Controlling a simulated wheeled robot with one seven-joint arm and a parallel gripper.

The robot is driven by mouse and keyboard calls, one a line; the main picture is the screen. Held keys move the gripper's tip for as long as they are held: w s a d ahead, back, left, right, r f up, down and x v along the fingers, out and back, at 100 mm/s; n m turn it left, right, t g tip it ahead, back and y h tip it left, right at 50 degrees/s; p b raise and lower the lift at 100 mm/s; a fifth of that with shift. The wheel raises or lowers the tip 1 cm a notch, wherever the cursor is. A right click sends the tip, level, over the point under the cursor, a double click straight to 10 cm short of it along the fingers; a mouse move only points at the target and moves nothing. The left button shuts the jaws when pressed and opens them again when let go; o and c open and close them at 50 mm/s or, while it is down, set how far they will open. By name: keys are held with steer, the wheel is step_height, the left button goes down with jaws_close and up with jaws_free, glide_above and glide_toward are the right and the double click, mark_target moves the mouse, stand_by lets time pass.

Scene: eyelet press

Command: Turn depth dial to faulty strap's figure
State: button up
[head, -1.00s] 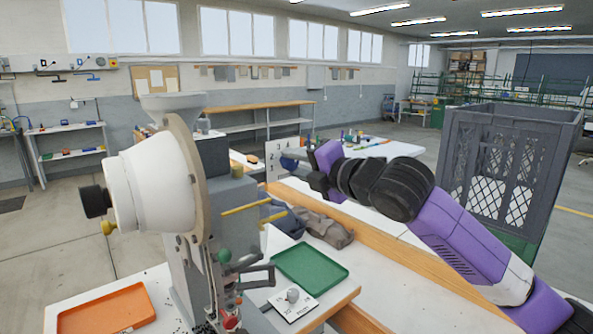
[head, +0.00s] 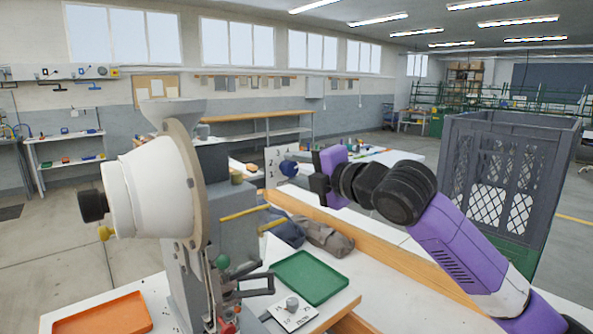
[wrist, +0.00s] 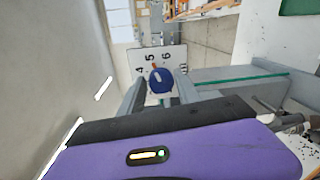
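A round blue knob (head: 289,168) with an orange mark stands on a white upright plate (head: 271,167) beyond the press. In the wrist view, the blue knob (wrist: 160,81) lies ahead of my gripper, and figures 4, 5 and 6 show on the plate (wrist: 174,54). The orange mark points up near the 5. My gripper (head: 312,172) is to the right of the knob, facing it. In the wrist view its fingers (wrist: 157,97) are apart, with the knob seen between their tips; contact cannot be told. No strap can be made out as faulty.
The press (head: 150,190) with its white drum stands at the left. An orange tray (head: 103,316) and a green tray (head: 311,277) lie on the bench. Grey cloth (head: 325,238) lies behind the green tray. A grey crate (head: 510,130) stands at the right.

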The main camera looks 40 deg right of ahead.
steer(key=shift+o, duration=1.1)
steer(key=shift+s, duration=0.15)
steer(key=s+b, duration=0.2)
steer(key=s, duration=0.5)
steer(key=shift+s+r, duration=0.3)
